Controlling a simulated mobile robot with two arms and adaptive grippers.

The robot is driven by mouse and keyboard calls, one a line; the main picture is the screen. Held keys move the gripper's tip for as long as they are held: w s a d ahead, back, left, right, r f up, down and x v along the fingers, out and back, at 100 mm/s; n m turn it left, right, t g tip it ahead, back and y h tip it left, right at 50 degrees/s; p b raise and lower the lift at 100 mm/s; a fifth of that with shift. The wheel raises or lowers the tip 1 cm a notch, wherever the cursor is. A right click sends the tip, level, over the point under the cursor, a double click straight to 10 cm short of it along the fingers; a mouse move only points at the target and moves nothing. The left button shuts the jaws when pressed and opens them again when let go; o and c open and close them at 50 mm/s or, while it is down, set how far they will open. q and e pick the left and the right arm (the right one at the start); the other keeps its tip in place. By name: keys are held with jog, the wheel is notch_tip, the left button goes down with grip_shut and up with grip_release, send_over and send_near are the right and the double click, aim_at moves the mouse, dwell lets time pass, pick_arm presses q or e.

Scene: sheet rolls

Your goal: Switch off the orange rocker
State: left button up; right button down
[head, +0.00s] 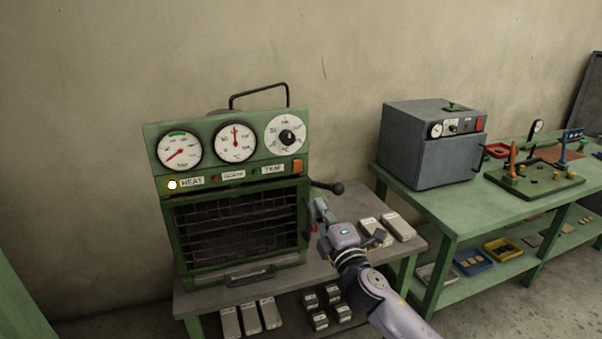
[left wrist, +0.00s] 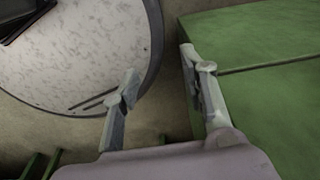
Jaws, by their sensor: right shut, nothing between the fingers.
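The orange rocker (head: 297,166) sits at the right end of the green oven's front panel (head: 230,172), under the black-knobbed dial. I cannot tell which way it is tilted. My right gripper (head: 316,212) is shut and empty, to the right of the oven front and below the rocker, apart from it. My left gripper (left wrist: 160,64) shows only in the left wrist view; its fingers are apart with nothing between them.
The lamp (head: 172,185) by the HEAT label glows. A black-knobbed lever (head: 335,188) sticks out at the oven's right, above my right gripper. Pale boxes (head: 398,227) lie on the bench. A grey cabinet (head: 430,150) stands on another bench at right.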

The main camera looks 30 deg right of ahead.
aim_at(298, 167)
jog(key=p+x, duration=0.3)
jog(key=x, duration=0.9)
jog(key=shift+r, duration=0.15)
pick_arm(q)
jog(key=shift+w+d+r+p, duration=0.15)
jog(key=shift+w+r, duration=0.2)
jog(key=shift+r, duration=0.65)
jog(key=shift+w+a+r+p, duration=0.15)
jog(key=shift+w+r, duration=0.15)
jog(key=shift+r, duration=0.65)
pick_arm(e)
jog(key=shift+x, duration=0.75)
pick_arm(q)
jog(key=shift+d, duration=0.1)
